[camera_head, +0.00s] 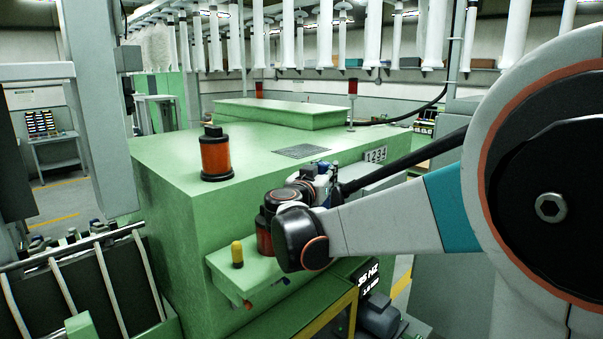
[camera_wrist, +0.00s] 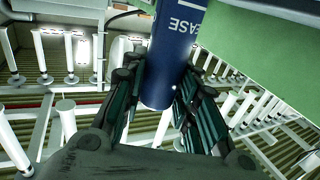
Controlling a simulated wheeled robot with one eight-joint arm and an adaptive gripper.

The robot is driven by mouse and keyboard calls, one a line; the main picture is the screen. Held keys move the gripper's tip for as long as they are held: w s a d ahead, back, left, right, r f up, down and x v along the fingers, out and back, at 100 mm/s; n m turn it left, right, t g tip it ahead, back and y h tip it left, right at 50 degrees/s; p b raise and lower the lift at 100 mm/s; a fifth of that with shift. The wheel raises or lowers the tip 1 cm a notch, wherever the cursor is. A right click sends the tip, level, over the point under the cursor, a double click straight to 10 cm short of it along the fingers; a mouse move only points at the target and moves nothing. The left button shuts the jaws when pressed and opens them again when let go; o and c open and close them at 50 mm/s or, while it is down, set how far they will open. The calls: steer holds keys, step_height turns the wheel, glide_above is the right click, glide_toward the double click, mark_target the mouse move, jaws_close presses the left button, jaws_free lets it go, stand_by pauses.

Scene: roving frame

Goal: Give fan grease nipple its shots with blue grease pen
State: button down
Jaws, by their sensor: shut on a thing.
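The blue grease pen (camera_wrist: 172,58) is between the fingers of my gripper (camera_wrist: 158,88) in the wrist view, with white letters reading "EASE" on its side. My gripper is shut on it. In the head view my gripper (camera_head: 322,180) is beyond the wrist, over the near right part of the green machine (camera_head: 225,245), and a small patch of blue shows there. The pen's tip cannot be made out. I cannot pick out the fan grease nipple in either view. It may be hidden behind my arm or too small to see.
An orange container with a black lid (camera_head: 216,156) stands on the machine top. A dark motor (camera_head: 380,316) sits below right. The machine top is mostly clear.

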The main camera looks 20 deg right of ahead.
steer(key=shift+f+b, duration=0.3)
stand_by(1.5)
steer(key=shift+r, duration=0.35)
stand_by(1.7)
